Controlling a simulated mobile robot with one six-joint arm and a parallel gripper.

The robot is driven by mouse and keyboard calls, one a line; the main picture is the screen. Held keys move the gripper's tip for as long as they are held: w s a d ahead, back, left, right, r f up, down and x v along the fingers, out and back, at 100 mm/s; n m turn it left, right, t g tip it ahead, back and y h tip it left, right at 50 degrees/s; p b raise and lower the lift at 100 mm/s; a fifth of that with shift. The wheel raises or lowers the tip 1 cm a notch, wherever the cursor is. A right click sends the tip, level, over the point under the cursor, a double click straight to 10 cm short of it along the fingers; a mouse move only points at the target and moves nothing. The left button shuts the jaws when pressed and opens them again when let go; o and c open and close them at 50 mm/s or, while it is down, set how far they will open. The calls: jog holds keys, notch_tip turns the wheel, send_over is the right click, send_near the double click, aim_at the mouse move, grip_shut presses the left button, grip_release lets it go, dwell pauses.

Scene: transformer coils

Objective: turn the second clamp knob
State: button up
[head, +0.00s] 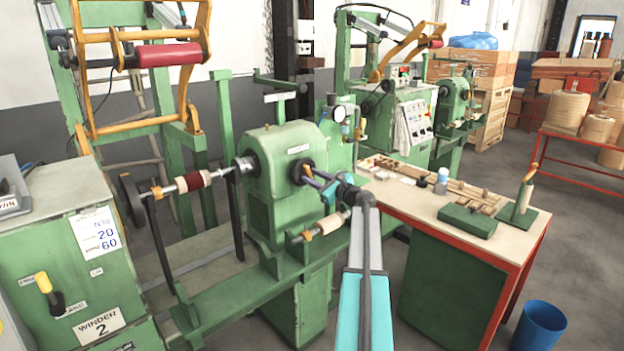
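My gripper (318,183) is at the right face of the green winder headstock (283,150), in front of its dark round hub (302,172). Its fingers point left and a small orange piece (308,171) shows by their tips. I cannot tell whether the fingers are open or touch it. Orange clamp-like pieces show below at the pale roller (325,224), near its left end (307,236), and on the left shaft (157,193) beside the dark red coil (194,181). Which one is the second clamp knob is not clear.
A red-edged workbench (520,240) with wooden trays, a bottle (441,181) and a green block (468,221) stands right of my arm. A blue bin (540,326) is on the floor. The green control cabinet (60,250) stands at left. Open floor lies at right.

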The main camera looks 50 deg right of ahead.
grip_shut()
jog(key=shift+a+f, duration=0.1)
